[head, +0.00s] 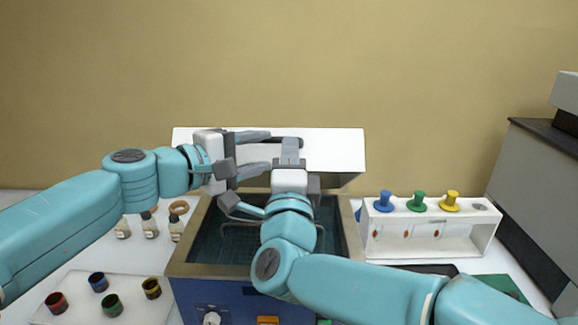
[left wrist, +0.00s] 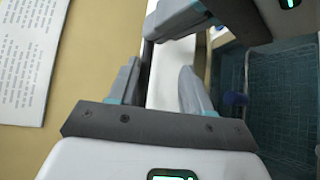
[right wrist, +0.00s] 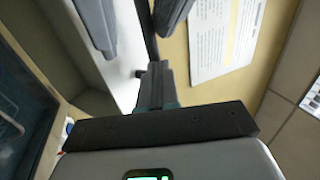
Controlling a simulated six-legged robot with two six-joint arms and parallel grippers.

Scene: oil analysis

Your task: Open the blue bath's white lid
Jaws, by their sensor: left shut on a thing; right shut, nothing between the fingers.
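The blue bath (head: 190,293) stands on the table in front of me. Its white lid (head: 340,152) is raised and stands tilted up at the back, so the dark inside with a wire rack (head: 238,240) shows. My left gripper (head: 268,140) is shut on the lid, whose white edge (left wrist: 162,75) runs between its fingers in the left wrist view. My right gripper (head: 290,150) is shut and empty, in front of the lid and close beside the left one; its fingers are together in the right wrist view (right wrist: 155,85). My arms hide part of the bath.
A white stand (head: 430,235) with blue, green and yellow knobs is right of the bath. A white plate (head: 80,310) with coloured cups is at front left.

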